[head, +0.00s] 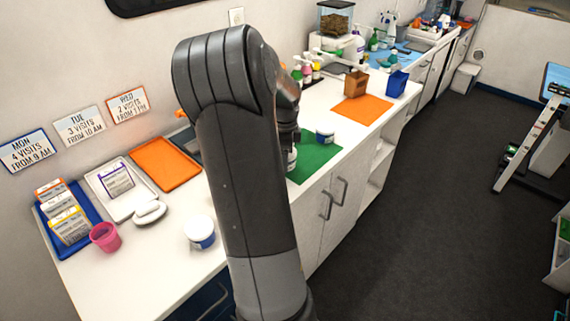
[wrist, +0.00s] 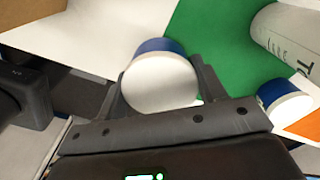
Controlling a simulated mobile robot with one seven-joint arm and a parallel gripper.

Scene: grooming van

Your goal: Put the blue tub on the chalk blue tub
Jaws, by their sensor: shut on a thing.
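My gripper (wrist: 160,82) is shut on a tub with a white round face and a blue side, which I take to be the blue tub (wrist: 160,48). Its fingers lie on either side of it. Another white tub with a blue band (wrist: 284,99) shows at the right of the wrist view. In the head view, a white-and-blue tub (head: 324,136) stands on the green mat (head: 315,158), and another (head: 200,231) stands on the near counter. I cannot tell which is the chalk blue tub.
An orange mat (head: 362,109), brown box (head: 356,84) and blue bin (head: 397,84) are farther along the counter. Trays and a pink cup (head: 105,237) are at left.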

